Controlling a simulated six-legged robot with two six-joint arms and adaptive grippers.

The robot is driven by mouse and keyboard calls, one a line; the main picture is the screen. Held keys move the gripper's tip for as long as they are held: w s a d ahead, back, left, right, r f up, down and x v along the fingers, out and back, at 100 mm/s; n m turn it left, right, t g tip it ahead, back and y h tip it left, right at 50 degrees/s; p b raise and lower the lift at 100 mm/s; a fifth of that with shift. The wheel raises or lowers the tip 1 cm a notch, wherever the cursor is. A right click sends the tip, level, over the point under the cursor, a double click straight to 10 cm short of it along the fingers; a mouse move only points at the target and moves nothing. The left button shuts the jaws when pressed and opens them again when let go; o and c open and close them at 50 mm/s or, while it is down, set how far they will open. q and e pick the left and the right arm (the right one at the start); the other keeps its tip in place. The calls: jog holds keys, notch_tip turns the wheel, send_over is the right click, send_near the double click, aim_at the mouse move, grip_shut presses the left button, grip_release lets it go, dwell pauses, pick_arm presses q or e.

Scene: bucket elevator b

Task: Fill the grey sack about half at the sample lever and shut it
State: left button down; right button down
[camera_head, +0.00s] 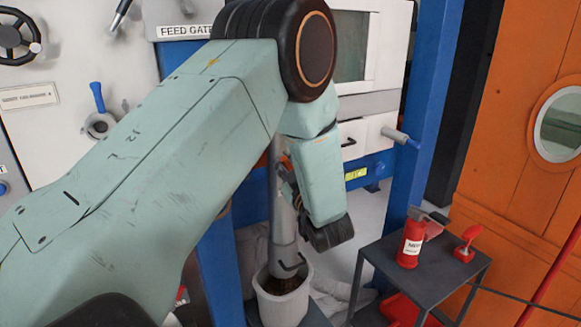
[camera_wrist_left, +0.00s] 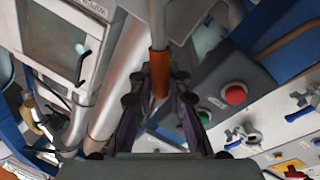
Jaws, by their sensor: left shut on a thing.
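My left gripper (camera_head: 287,180) is mostly hidden behind my own arm in the head view. In the left wrist view its fingers (camera_wrist_left: 160,95) are closed around an orange grip (camera_wrist_left: 159,73) on a steel rod (camera_wrist_left: 157,25), which looks like the sample lever. I cannot tell for sure whether this container is the grey sack. How full it is cannot be read clearly. My right gripper is not in view.
A small dark table (camera_head: 430,255) at right bears a red can (camera_head: 410,243) and another red item (camera_head: 466,245). Blue posts (camera_head: 424,100) frame the machine. Crumpled whitish material (camera_head: 328,285) lies behind the container. A red button (camera_wrist_left: 235,93) shows in the left wrist view.

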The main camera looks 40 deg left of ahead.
pick_arm(q)
jog(key=shift+s+a+f+n, duration=0.1)
jog(key=shift+s+f+n, duration=0.15)
jog(key=shift+f+n, duration=0.15)
jog(key=c, duration=1.3)
grip_release()
jog(key=shift+w+r, duration=0.1)
jog(key=shift+w, duration=0.05)
jog(key=shift+d+r, duration=0.1)
jog(key=shift+d, duration=0.1)
jog(key=v, duration=0.5)
jog(key=shift+d, duration=0.25)
jog(key=shift+s+d+f, duration=0.25)
jog(key=shift+s+d, duration=0.35)
jog(key=shift+s, duration=0.05)
